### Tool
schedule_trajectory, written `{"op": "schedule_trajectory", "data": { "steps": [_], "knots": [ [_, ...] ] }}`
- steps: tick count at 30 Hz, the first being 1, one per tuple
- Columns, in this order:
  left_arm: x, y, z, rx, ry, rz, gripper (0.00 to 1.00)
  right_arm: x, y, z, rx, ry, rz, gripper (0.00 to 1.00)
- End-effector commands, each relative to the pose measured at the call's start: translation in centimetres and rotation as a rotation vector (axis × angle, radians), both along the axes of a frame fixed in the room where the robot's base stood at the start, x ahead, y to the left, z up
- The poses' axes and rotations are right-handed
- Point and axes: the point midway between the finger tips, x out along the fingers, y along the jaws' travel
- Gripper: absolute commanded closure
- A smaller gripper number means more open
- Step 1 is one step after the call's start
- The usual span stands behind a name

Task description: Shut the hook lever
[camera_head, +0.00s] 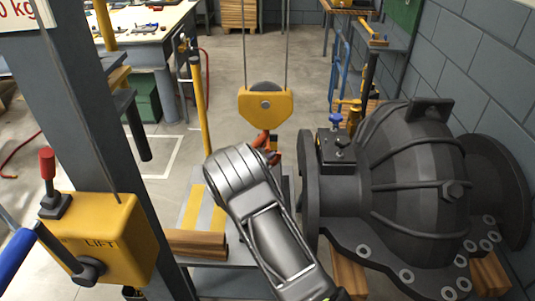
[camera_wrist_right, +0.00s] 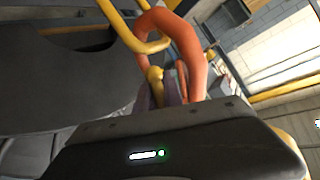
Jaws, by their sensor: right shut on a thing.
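The orange hook (camera_head: 264,143) hangs below a yellow hook block (camera_head: 265,104) on two cables. In the right wrist view the hook (camera_wrist_right: 190,50) curves up just beyond my fingers. A small yellow piece, which looks like the hook lever (camera_wrist_right: 155,78), stands between the fingertips, inside the hook's curve. A yellow curved bar (camera_wrist_right: 125,28) crosses the hook opening; I cannot tell whether it joins the lever. My right gripper (camera_wrist_right: 160,92) is shut on the lever. In the head view my right arm covers much of this area. My left gripper is out of view.
A large dark casing (camera_head: 410,185) with a bolted flange stands close on the right. A yellow LIFT box (camera_head: 100,240) with levers is on a grey post (camera_head: 90,110) at the left. Open floor lies behind the hook.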

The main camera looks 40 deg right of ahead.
Motion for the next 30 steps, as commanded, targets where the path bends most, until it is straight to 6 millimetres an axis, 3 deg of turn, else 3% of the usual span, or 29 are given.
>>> {"op": "schedule_trajectory", "data": {
  "steps": [17, 30],
  "knots": [
    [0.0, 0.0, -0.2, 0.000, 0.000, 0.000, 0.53, -0.1, -0.1, -0.1, -0.036, 0.028, 0.000, 1.00],
    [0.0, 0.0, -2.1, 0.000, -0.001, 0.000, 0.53, -0.8, -1.0, -0.3, -0.262, 0.199, 0.000, 1.00]
  ]
}}
